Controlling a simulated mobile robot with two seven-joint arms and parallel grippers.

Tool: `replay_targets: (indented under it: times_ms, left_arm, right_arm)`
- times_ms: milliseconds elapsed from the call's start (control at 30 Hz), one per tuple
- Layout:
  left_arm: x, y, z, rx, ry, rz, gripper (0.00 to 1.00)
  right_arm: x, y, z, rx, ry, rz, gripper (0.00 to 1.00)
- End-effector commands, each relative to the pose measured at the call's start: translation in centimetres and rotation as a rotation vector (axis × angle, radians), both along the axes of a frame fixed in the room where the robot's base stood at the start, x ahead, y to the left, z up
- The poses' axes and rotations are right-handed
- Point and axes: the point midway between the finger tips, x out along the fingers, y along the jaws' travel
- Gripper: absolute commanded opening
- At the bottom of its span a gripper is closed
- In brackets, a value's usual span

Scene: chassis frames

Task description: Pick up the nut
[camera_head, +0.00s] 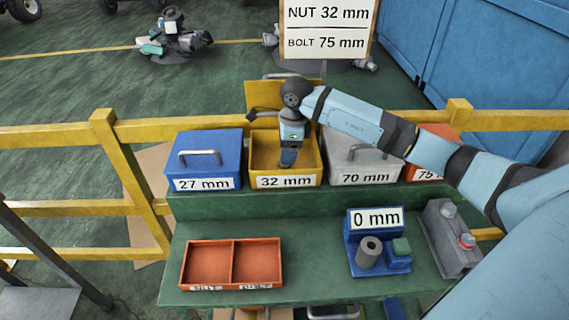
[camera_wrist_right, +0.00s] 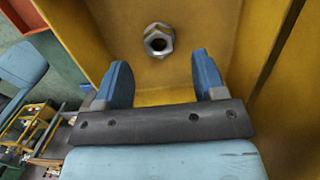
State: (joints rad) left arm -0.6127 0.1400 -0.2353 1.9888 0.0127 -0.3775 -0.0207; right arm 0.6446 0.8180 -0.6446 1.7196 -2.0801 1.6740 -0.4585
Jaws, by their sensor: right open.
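A silver hex nut (camera_wrist_right: 159,40) lies on the floor of the yellow box in the right wrist view. The yellow box (camera_head: 258,150), labelled 32 mm, stands on the bench's upper shelf with its lid raised; it also shows in the right wrist view (camera_wrist_right: 85,35). My right gripper (camera_head: 287,163) points down into this box. In the right wrist view its two blue fingers (camera_wrist_right: 158,75) are apart and empty, and the nut appears beyond their tips, between their lines. In the head view the nut is hidden. My left gripper is not in view.
Closed blue (camera_head: 203,165) and grey (camera_head: 362,165) boxes flank the yellow one. The lower bench (camera_head: 315,265) holds an empty two-part orange tray (camera_head: 231,239), a blue gauge reading 0 mm (camera_head: 375,219) and a grey device (camera_head: 448,240). A sign (camera_head: 327,28) reads NUT 32 mm, BOLT 75 mm.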

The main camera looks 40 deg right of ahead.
Motion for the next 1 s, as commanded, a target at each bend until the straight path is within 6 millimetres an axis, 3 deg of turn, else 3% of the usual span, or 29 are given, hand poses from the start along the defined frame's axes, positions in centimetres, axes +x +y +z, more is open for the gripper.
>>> replay_targets:
  times_ms: [233,533,800,1000]
  left_arm:
    - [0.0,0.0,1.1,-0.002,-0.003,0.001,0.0]
    - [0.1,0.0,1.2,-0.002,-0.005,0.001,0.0]
    - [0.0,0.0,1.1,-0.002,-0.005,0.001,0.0]
    - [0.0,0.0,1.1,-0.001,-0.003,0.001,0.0]
  right_arm:
    - [0.2,0.6,-3.5,0.003,0.003,-0.001,0.64]
    - [0.3,0.6,-4.0,0.001,0.0,0.0,0.64]
    - [0.3,0.6,-4.0,0.001,0.0,0.0,0.09]
    - [0.3,0.6,-4.0,0.001,0.0,0.0,0.09]
